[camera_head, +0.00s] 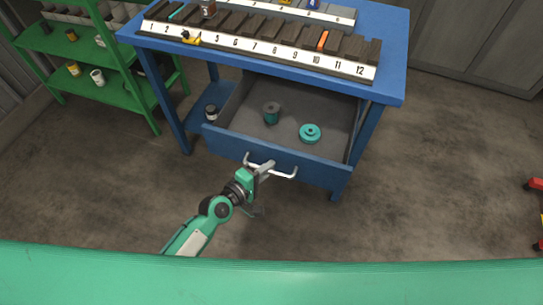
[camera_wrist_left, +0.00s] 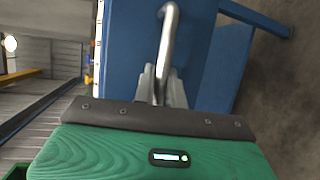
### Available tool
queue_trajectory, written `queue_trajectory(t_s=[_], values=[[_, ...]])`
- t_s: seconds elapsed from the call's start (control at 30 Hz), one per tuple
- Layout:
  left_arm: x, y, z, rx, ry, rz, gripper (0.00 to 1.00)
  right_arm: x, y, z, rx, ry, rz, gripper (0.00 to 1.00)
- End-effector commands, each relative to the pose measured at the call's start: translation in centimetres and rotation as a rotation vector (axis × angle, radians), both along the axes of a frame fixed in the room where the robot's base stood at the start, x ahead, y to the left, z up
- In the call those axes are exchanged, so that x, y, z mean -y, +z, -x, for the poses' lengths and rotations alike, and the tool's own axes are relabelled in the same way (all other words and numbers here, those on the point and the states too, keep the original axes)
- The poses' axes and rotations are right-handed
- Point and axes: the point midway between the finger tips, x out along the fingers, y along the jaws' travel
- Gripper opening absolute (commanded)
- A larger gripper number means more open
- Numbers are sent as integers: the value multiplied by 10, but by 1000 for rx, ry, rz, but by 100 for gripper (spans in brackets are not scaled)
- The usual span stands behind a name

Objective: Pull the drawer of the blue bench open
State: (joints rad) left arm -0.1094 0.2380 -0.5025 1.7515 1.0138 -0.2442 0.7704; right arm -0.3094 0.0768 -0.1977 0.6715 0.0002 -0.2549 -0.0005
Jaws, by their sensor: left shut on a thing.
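The blue bench (camera_head: 384,45) stands at the top middle of the head view. Its drawer (camera_head: 222,141) is pulled out, and inside it lie a dark green cylinder (camera_head: 271,112) and a teal flanged disc (camera_head: 310,133). A pale bar handle (camera_head: 284,174) is on the drawer's front; in the left wrist view the handle (camera_wrist_left: 169,40) runs up from between the fingers. My left gripper (camera_head: 262,168) is shut on this handle, and its fingers also show in the left wrist view (camera_wrist_left: 161,88). My right gripper is not in view.
A numbered rack (camera_head: 262,52) with small parts sits on the bench top. A green shelf (camera_head: 70,45) with cans stands at the left. A dark jar (camera_head: 211,112) is on the bench's lower left. Red objects (camera_head: 536,185) show at the right edge. The floor right of the bench is clear.

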Motion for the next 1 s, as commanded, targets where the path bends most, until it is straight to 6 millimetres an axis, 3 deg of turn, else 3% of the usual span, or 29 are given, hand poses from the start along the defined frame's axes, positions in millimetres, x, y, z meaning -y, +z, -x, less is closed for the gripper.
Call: queue_trajectory(t_s=[0.1, 0.3, 0.83, 0.87, 0.9, 1.0], values=[[-6, 0, 20, -3, -2, -1, 0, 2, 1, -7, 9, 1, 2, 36], [-12, 0, 39, -2, -2, 1, 0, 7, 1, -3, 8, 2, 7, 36], [-15, 0, 46, -1, -1, 0, 0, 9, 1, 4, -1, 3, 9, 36], [-15, 0, 47, -1, -1, 0, 16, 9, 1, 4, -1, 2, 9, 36], [-15, 0, 47, -1, -1, 0, 21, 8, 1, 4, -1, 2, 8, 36], [-15, 0, 46, -1, -1, 1, 21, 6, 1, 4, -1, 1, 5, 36]])
